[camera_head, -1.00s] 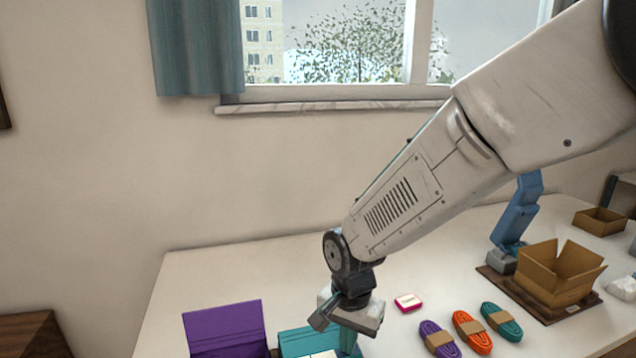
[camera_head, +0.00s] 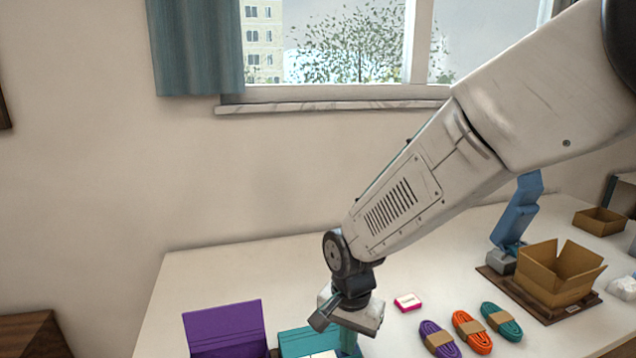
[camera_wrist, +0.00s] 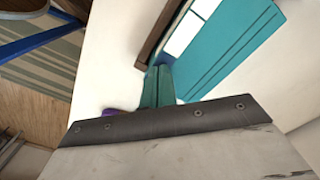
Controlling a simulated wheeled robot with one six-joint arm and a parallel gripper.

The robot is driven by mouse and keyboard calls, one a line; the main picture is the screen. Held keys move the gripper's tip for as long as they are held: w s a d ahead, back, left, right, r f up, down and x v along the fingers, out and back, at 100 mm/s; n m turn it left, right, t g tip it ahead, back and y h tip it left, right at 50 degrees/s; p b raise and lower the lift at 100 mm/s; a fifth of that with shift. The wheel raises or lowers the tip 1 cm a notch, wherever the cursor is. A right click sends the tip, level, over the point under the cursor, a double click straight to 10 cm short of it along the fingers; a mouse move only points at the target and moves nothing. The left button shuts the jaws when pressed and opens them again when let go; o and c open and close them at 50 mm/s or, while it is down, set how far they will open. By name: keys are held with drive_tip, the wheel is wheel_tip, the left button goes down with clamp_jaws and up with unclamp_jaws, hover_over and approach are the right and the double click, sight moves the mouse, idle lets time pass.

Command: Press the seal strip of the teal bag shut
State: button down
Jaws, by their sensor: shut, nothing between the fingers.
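I cannot tell which line is the seal strip. My gripper (camera_head: 349,348) points down at the bag's right side. Its teal fingers (camera_wrist: 159,74) are together and empty, close to the bag's corner in the wrist view. Whether they touch it I cannot tell.
A purple bag (camera_head: 224,328) stands left of the teal bag. To the right are a small pink-and-white box (camera_head: 408,302), purple (camera_head: 437,339), orange (camera_head: 472,332) and teal (camera_head: 502,321) cord bundles, and an open cardboard box (camera_head: 560,275). The table behind is clear.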

sight(323, 357)
drive_tip(key=shift+s+d+f, duration=0.1)
drive_tip(key=shift+s+f, duration=0.05)
drive_tip(key=shift+s, duration=0.05)
drive_tip(key=shift+w+r, duration=0.1)
drive_tip(key=shift+r, duration=0.45)
drive_tip(key=shift+s+a+r, duration=0.1)
drive_tip(key=shift+s+a, duration=0.1)
drive_tip(key=shift+a, duration=0.6)
drive_tip(key=shift+s+a+f, duration=0.1)
drive_tip(key=shift+s+a, duration=0.05)
drive_tip(key=shift+a, duration=0.7)
drive_tip(key=shift+s+a+r, duration=0.1)
drive_tip(key=shift+s+a, duration=0.1)
drive_tip(key=shift+a, duration=0.6)
drive_tip(key=shift+f, duration=0.3)
drive_tip(key=shift+r, duration=0.1)
drive_tip(key=shift+r, duration=0.5)
drive_tip(key=shift+s+a, duration=0.2)
drive_tip(key=shift+a, duration=0.55)
drive_tip(key=shift+s+a, duration=0.25)
drive_tip(key=shift+a, duration=0.55)
drive_tip(key=shift+s+a, duration=0.2)
drive_tip(key=shift+a, duration=0.55)
